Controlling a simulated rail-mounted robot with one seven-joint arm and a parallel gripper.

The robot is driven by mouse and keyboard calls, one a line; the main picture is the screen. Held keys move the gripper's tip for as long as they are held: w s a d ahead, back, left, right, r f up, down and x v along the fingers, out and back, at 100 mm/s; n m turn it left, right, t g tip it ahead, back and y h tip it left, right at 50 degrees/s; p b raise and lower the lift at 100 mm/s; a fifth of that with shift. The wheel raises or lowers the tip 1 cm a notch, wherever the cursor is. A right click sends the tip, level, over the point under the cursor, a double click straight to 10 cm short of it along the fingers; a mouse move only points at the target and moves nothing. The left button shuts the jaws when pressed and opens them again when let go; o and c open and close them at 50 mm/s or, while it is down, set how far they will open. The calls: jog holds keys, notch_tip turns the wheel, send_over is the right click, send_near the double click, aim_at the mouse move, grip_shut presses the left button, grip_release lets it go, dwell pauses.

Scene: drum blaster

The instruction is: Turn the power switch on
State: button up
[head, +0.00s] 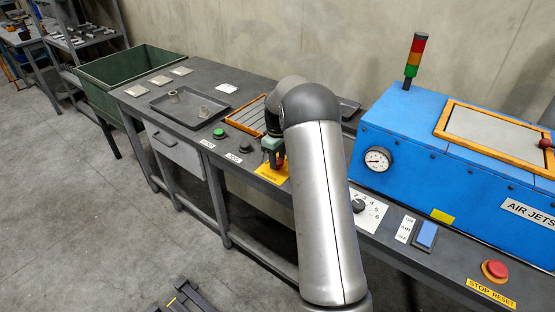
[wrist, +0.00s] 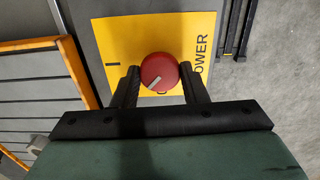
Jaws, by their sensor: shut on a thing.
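The power switch (wrist: 159,73) is a round red knob with a pale pointer line, on a yellow plate (wrist: 115,41) lettered "POWER" in the wrist view. A short black mark shows on the plate, left of the knob. The pointer line runs toward the knob's lower left. My gripper (wrist: 160,84) is shut on the knob, one dark finger on each side. In the head view the yellow plate (head: 270,178) lies on the bench, and my gripper (head: 276,160) is over it. My arm hides part of that area.
A blue machine (head: 450,150) with a gauge stands at the right. A green button (head: 219,133), a black knob (head: 245,146) and a grey tray (head: 165,106) lie left of my gripper. A red stop button (head: 495,269) sits at the lower right.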

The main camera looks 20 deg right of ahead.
jog(key=m, duration=0.4)
jog(key=shift+m, duration=0.3)
jog(key=m, duration=0.4)
jog(key=shift+m+b, duration=0.3)
jog(key=shift+b, duration=0.1)
jog(key=o, duration=1)
jog(key=shift+c, duration=0.2)
jog(key=shift+r, duration=0.15)
notch_tip(320, 180, up, 17)
jog(key=shift+r, duration=0.15)
